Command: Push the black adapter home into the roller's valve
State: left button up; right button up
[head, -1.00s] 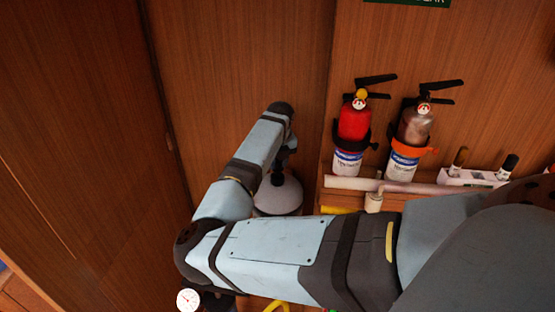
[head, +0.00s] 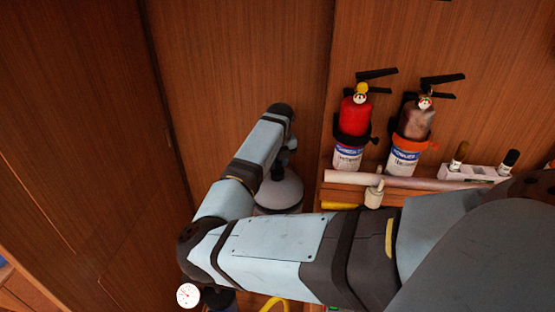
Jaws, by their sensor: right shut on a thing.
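A pale grey-white dome (head: 280,192), which may be the roller, stands against the wood panels, partly behind my right forearm. My right arm comes in from the right, bends at the lower left and reaches up and away to its wrist. My right gripper (head: 284,160) points down from the wrist, small, dark and partly covered by the forearm. It is shut on a small dark piece at the dome's top, which fits the black adapter (head: 278,172). The valve and the exact contact are hidden. My left gripper is not in view.
A red extinguisher (head: 353,118) and a brown-grey one (head: 415,122) stand on the right. A pale tube (head: 405,183) lies in front of them, with a white holder (head: 473,173) beside it. A round gauge (head: 188,295) and a yellow loop (head: 277,303) show at the bottom. Wood panels close the left.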

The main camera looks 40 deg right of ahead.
jog(key=shift+f, duration=0.5)
jog(key=o, duration=1.3)
notch_tip(320, 180, up, 5)
jog(key=p, duration=0.4)
jog(key=shift+r+p, duration=0.1)
jog(key=shift+p, duration=0.3)
